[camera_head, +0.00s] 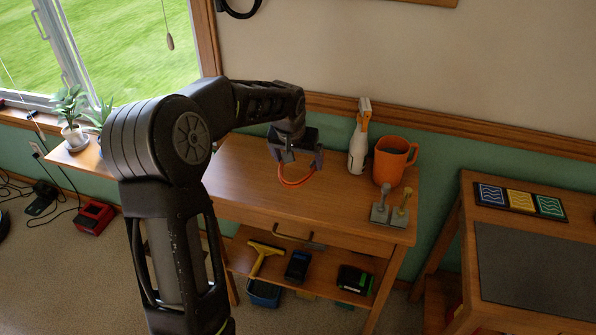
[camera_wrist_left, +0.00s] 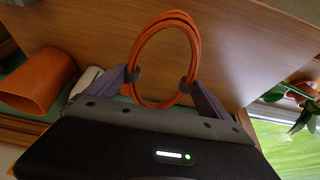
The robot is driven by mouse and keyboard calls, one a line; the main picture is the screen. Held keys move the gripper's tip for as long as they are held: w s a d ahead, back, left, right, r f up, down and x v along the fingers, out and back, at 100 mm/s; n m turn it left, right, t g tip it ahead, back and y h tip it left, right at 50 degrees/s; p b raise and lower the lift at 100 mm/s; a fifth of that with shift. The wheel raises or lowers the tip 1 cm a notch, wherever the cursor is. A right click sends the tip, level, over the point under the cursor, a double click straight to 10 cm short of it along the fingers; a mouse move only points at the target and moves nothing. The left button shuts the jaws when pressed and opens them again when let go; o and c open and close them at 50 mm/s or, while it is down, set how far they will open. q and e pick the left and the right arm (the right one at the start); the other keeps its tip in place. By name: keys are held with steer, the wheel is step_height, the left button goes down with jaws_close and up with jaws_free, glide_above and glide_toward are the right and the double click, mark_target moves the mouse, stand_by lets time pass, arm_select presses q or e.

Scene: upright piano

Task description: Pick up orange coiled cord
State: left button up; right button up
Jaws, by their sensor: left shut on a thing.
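The orange coiled cord (camera_head: 296,181) hangs as a loop from my left gripper (camera_head: 296,162), just above the wooden side table (camera_head: 270,190). In the left wrist view the cord (camera_wrist_left: 139,60) is a round coil of several strands. Dark bands sit on it on both sides. The fingers of my left gripper (camera_wrist_left: 160,84) reach it from both sides and are shut on it. I cannot tell whether the coil's lower edge touches the tabletop. My right gripper is not in view.
A white spray bottle (camera_head: 357,150), an orange mug (camera_head: 391,163) and a small grey stand (camera_head: 387,210) with two knobs are at the table's right. Its lower shelf holds a yellow-handled tool (camera_head: 262,256) and dark devices. The tabletop's front left is clear. A potted plant (camera_head: 72,125) stands by the window.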

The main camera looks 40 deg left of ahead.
arm_select(q)
step_height(320, 180, up, 3)
steer(key=shift+r, duration=0.2)
stand_by(1.5)
